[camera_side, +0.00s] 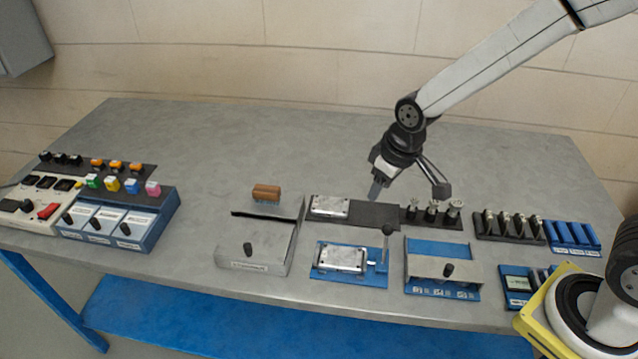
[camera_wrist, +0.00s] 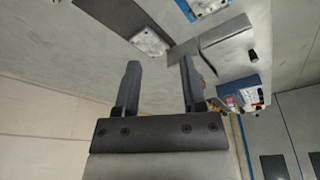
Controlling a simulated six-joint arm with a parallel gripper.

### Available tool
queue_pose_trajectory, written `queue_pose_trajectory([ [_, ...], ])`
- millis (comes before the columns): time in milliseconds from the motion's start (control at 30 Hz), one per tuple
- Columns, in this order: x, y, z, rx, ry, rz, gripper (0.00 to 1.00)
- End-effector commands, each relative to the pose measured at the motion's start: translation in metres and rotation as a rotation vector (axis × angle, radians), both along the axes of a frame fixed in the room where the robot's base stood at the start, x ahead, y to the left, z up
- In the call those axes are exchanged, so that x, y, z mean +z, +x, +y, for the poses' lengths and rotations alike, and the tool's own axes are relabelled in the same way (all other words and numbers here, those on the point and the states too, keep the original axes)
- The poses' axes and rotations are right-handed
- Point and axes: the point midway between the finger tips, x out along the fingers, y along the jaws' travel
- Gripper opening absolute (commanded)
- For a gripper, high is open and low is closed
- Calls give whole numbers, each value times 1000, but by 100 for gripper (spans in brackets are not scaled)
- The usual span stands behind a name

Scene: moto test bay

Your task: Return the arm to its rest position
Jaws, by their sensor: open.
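My gripper (camera_side: 377,188) hangs from the white arm above the middle of the grey bench, near the dark plate strip (camera_side: 372,214). In the side view its fingers point down and slightly left. In the wrist view the two fingers of my gripper (camera_wrist: 160,66) stand wide apart. Nothing is held between them; bare bench and a metal plate (camera_wrist: 150,42) show beyond. The rest position is not marked in either view.
Black holders (camera_side: 510,226) stand right, a switch panel (camera_side: 40,212) left. The bench's back is clear.

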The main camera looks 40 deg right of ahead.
Motion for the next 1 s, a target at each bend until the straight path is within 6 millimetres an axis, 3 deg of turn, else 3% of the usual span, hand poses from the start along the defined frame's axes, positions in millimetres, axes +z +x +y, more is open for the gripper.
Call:
queue_pose_trajectory([
  [200,0,-56,-44,-145,2,1,53],
  [400,-4,-89,-62,-220,3,3,53],
  [1000,-5,-97,-65,-241,3,4,53],
])
